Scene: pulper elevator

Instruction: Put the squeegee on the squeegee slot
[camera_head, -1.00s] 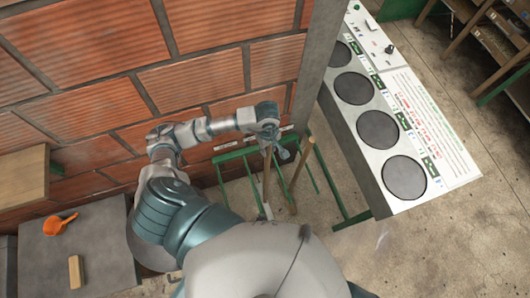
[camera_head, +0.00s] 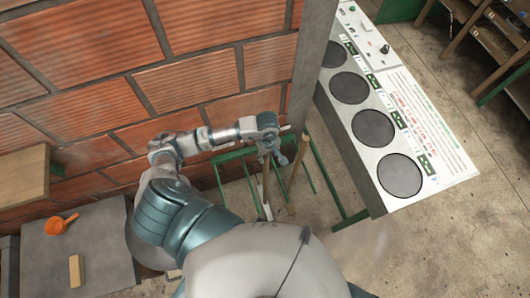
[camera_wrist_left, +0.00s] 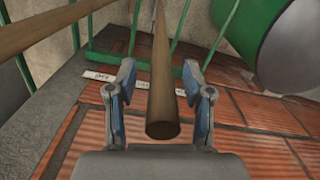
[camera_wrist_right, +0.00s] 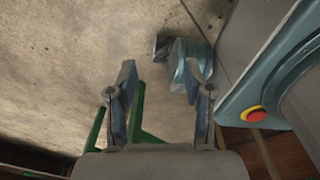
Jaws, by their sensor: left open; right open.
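Two wooden poles stand at the green rack (camera_head: 235,155) by the brick wall. One pole (camera_head: 266,182) is under my left gripper (camera_head: 269,150); the other pole (camera_head: 297,168) leans just to its right. In the left wrist view, a wooden handle (camera_wrist_left: 162,75) runs between the open fingers of my left gripper (camera_wrist_left: 158,78), its round end near the palm, with gaps on both sides. Which pole is the squeegee I cannot tell; their lower ends are unclear. Small white labels (camera_wrist_left: 100,76) sit by the rack. My right gripper (camera_wrist_right: 165,80) is open and empty, outside the head view.
A control panel (camera_head: 350,120) with several round dark discs stands right of the rack. An orange scoop (camera_head: 60,224) and a wooden block (camera_head: 75,270) lie on a grey surface at left. A green drum (camera_wrist_left: 285,45) is close to the left gripper. Floor (camera_head: 440,240) at right is clear.

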